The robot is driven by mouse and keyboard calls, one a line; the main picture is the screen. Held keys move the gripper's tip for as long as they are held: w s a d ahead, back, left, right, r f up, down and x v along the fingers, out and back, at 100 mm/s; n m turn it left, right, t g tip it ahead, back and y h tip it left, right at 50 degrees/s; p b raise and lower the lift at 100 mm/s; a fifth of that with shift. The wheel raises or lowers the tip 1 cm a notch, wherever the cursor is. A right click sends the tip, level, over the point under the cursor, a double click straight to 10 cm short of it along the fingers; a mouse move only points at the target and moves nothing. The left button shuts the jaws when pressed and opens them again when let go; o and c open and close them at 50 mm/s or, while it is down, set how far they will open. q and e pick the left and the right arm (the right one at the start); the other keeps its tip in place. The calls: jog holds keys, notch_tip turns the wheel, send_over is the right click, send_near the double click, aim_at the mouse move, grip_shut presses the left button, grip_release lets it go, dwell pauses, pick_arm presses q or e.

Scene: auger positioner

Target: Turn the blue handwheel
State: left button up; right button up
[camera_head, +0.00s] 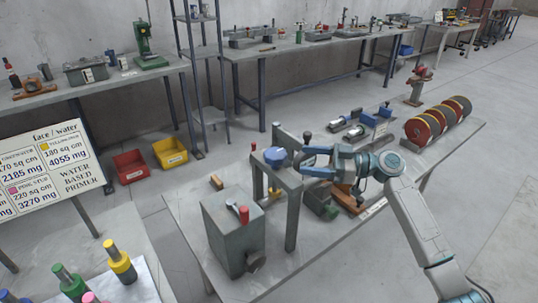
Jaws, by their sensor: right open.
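The blue handwheel (275,156) sits on top of a grey upright frame on the workbench, near the middle of the head view. My right gripper (304,160) comes in from the right at about the wheel's height. I cannot tell whether a fingertip touches the wheel. My left gripper is not in view.
A grey box (232,232) with a red-handled lever stands left of the frame on the workbench (305,270). Red and black discs (438,122) stand at the back right. A sign (50,165) and coloured cylinders (120,262) are on the left.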

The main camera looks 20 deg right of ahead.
aim_at(275, 157)
jog(key=p+x, duration=0.4)
jog(key=x, duration=0.4)
jog(key=shift+w+a, duration=0.15)
jog(key=shift+a, duration=0.15)
jog(key=shift+w+a+p, duration=0.2)
jog(key=shift+a+p, duration=0.1)
jog(key=shift+a, duration=0.05)
jog(key=shift+f, duration=0.1)
jog(key=c, duration=0.9)
